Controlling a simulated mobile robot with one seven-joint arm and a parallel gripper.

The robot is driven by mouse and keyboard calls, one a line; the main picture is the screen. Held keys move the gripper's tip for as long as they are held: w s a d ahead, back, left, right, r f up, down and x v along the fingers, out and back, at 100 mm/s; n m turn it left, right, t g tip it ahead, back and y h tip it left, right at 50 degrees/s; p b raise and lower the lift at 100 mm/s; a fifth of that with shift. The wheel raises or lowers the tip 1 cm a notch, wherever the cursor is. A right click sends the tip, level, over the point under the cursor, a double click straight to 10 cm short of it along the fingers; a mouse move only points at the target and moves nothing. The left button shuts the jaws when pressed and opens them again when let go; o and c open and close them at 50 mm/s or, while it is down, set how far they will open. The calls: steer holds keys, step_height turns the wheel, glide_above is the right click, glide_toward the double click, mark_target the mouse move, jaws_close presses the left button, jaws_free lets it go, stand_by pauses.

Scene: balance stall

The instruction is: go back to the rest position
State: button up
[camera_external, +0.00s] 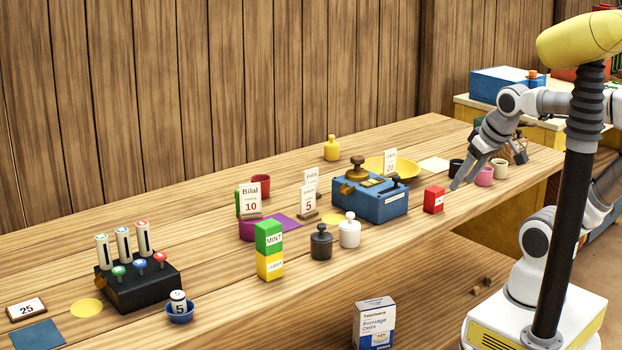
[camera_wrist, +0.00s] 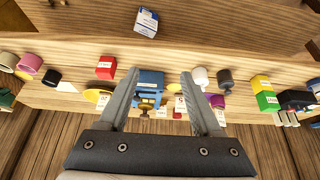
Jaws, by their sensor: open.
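Farther off, beyond the fingers in that view, lies the blue balance box (camera_wrist: 150,82). The red block also shows in the wrist view (camera_wrist: 106,67), left of the fingers.
On the wooden counter (camera_external: 210,255) stand a black weight (camera_external: 321,242), a white weight (camera_external: 349,231), a green MINT block (camera_external: 269,237) on a yellow one, and a black rack (camera_external: 140,285). A dark cup (camera_external: 456,167) is near my gripper. An oats box (camera_external: 374,323) stands below the front edge.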

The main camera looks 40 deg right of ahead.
step_height(320, 180, up, 16)
steer(key=p, duration=1.5)
steer(key=shift+r+p, duration=0.25)
steer(key=shift+p, duration=0.05)
